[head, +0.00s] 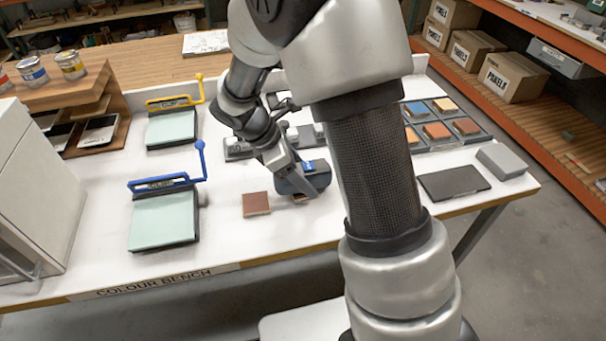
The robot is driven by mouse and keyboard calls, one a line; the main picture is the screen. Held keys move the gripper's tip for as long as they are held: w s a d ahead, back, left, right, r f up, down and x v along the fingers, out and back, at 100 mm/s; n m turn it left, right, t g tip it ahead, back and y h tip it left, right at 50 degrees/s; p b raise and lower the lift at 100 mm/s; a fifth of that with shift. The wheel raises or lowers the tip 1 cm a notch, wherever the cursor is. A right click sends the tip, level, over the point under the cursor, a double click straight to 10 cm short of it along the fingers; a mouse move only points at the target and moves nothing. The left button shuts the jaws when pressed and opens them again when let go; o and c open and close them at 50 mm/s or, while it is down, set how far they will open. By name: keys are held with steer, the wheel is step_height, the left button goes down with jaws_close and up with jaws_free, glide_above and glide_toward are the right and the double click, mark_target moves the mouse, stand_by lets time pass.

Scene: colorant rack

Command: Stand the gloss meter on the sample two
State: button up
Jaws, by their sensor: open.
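The gloss meter (318,181) is a dark blue-grey block with a blue label, near the middle of the bench. My gripper (304,184) is open at its left side, with a finger reaching down beside it. A red-brown sample tile (256,204) lies flat and uncovered to the left. Another red-brown tile (300,199) shows only as a small edge beneath the meter and finger. I cannot tell whether the meter rests on that tile, nor which tile is sample two. My arm hides the area to the right of the meter.
Two pale green panels with yellow (171,128) and blue (164,219) handled frames lie at left. At right are a rack of colour tiles (443,133), a dark flat plate (453,183) and a grey block (502,160). The bench front (225,240) is clear.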

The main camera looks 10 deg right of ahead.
steer(key=p+v, duration=0.1)
steer(key=v, duration=1)
steer(key=shift+r, duration=0.25)
steer(key=shift+a+r, duration=0.15)
steer(key=shift+r, duration=0.15)
steer(key=shift+s+r, duration=0.15)
steer(key=shift+r, duration=0.2)
steer(key=s+d+r+m+t+y, duration=0.2)
steer(key=s+r+m, duration=0.3)
steer(key=s+m, duration=0.4)
steer(key=s+d+r+m+t+y, duration=0.3)
steer(key=s+r+m, duration=0.3)
steer(key=s+m, duration=0.3)
steer(key=shift+d+t+y, duration=0.3)
steer(key=shift+d+y, duration=0.1)
steer(key=shift+y, duration=0.1)
